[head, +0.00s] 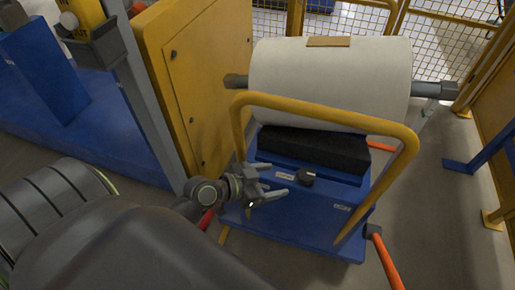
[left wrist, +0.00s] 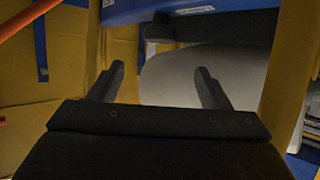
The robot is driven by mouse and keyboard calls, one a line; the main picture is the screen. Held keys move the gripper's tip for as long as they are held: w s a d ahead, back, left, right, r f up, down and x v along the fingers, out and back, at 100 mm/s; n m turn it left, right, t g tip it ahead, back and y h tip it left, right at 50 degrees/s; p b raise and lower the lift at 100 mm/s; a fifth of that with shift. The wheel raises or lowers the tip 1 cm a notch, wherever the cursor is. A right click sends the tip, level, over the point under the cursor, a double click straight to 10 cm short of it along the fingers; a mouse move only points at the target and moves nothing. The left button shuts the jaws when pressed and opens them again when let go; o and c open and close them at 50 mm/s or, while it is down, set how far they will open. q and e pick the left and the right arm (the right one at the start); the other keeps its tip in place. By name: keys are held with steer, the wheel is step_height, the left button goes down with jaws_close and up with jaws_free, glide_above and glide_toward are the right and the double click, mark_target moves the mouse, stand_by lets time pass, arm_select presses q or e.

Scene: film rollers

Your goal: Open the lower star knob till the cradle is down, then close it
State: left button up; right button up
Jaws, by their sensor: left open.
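A dark knob (head: 306,177) sits on the blue cart top, in front of the black cradle pad (head: 315,149). Its star shape is too small to make out. The white film roll (head: 330,80) lies right above the pad; I cannot tell whether they touch. My left gripper (head: 284,185) is open and empty, its fingers pointing right toward the knob, a short way to its left. In the left wrist view, a dark knob (left wrist: 158,28) shows beyond and between the open fingertips, under a blue edge, with the pale roll behind. My right gripper is not in view.
A yellow tube handle (head: 320,108) arches over the cart's near side. The blue cart base (head: 310,240) has orange-red levers (head: 386,262) at its sides. A yellow cabinet (head: 205,80) stands at left. Open grey floor (head: 430,240) lies to the right.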

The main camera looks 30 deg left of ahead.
arm_select(q)
steer(key=shift+v, duration=2.2)
